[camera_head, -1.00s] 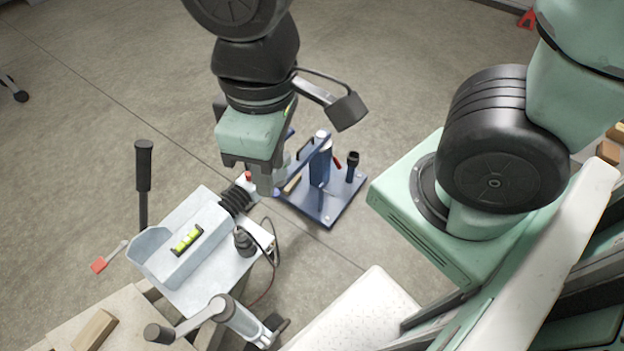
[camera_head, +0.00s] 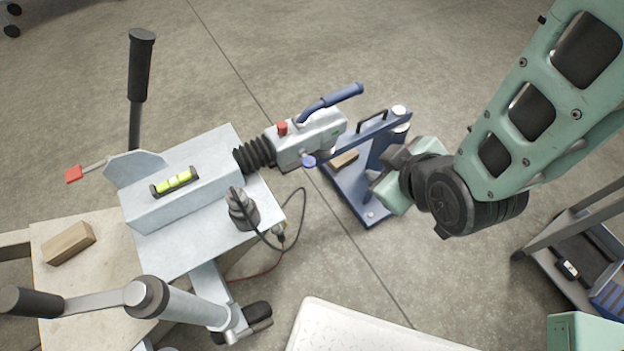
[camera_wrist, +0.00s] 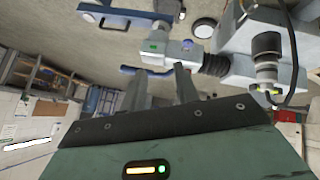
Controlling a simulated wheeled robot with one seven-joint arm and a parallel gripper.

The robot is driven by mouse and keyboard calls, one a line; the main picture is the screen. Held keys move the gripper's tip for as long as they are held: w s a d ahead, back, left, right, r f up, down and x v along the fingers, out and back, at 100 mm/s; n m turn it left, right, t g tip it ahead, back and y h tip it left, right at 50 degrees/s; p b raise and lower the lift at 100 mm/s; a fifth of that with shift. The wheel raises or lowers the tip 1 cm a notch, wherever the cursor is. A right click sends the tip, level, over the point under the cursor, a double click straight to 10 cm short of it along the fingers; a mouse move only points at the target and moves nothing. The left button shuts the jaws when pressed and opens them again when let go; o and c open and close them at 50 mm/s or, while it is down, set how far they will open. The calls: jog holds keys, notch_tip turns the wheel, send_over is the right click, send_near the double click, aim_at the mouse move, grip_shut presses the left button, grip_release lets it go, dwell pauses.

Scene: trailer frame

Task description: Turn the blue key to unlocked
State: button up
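The blue key (camera_head: 308,161) is a small round-headed piece on the near side of the grey coupling head (camera_head: 305,140). A long blue handle (camera_head: 332,103) rises from the top of that head. My gripper (camera_head: 380,176) is to the right of the key, apart from it, over the blue stand. In the wrist view my gripper (camera_wrist: 160,70) has its two fingers apart with nothing between them.
A blue stand (camera_head: 352,192) with a post is on the floor beside the coupling head. Black bellows (camera_head: 254,154) join the head to the grey drawbar housing (camera_head: 190,205). A black lever (camera_head: 140,75) stands upright at left. A loose cable hangs near the plug.

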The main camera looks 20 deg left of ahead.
notch_tip(320, 180, down, 13)
jog(key=a+n+t+y+b, duration=0.1)
jog(key=n+t+y+b, duration=0.1)
jog(key=n+t+b, duration=0.45)
jog(key=n+g+y+b, duration=0.1)
jog(key=n+y+b, duration=0.6)
jog(key=n+b, duration=0.15)
send_near(310, 161)
jog(key=shift+g, duration=0.25)
jog(key=b+x, duration=0.3)
jog(key=x, duration=0.7)
grip_shut()
